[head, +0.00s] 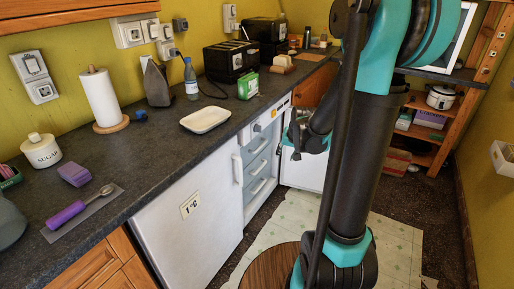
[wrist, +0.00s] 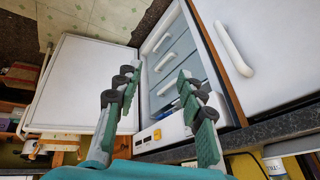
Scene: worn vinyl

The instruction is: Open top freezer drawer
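The freezer (head: 266,120) stands under the counter with its white door (head: 300,170) swung open, showing several drawers with white handles. In the wrist view, which is turned round, the freezer door (wrist: 80,75) is at the left and the top drawer (wrist: 163,88) is nearest the control panel (wrist: 160,133). My gripper (wrist: 160,95) is open and empty, its fingers spread either side of the drawer fronts in the picture. In the head view my gripper (head: 297,141) is in front of the freezer, partly hidden by my arm.
A white fridge (head: 190,225) with a closed door and a temperature label adjoins the freezer on the left. The dark counter (head: 160,155) above holds a white dish (head: 205,119), a toaster and other items. Shelves (head: 425,130) stand at the right; tiled floor is open before the freezer.

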